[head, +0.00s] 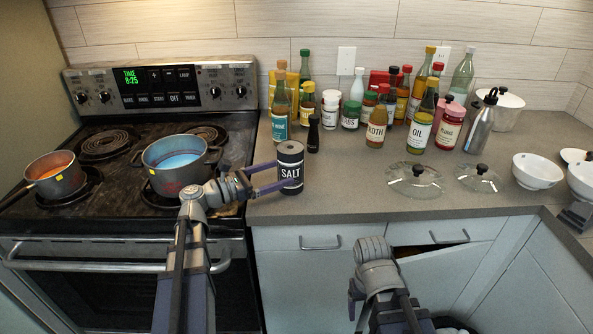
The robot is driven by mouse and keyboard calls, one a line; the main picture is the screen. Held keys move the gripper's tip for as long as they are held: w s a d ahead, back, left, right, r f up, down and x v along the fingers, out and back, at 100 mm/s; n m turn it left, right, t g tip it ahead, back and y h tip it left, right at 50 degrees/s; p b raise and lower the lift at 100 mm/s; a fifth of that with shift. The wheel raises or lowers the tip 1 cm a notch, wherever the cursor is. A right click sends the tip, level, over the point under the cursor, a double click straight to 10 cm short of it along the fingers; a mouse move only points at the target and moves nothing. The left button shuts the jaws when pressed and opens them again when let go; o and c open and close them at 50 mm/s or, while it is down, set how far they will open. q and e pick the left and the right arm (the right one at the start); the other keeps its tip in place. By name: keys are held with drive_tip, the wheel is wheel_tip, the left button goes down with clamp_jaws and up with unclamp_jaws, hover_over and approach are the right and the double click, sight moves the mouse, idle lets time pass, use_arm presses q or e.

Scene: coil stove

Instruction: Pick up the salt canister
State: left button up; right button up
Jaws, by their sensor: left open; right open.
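The salt canister (291,158) is a dark cylinder with a grey top and a white "SALT" label. It stands upright on the counter just right of the stove, near the front edge. My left gripper (283,175) is open at the canister, its fingers pointing right. One finger passes across the canister's lower front; the other is at its left side and partly hidden, so I cannot tell whether they touch it. My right gripper (364,299) is open and low in front of the cabinets, away from the canister.
Several bottles and jars stand behind the canister, with a small dark shaker (313,134) close by. Two glass lids (415,180) lie to the right, then a white bowl (537,171). A pot (176,168) and a saucepan (57,178) sit on the stove. A drawer (447,232) is slightly open.

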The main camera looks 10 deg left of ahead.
sight(300, 165)
use_arm(q)
drive_tip(key=shift+x, duration=3.8)
drive_tip(key=shift+w+a, duration=0.1)
drive_tip(key=shift+a, duration=0.05)
clamp_jaws()
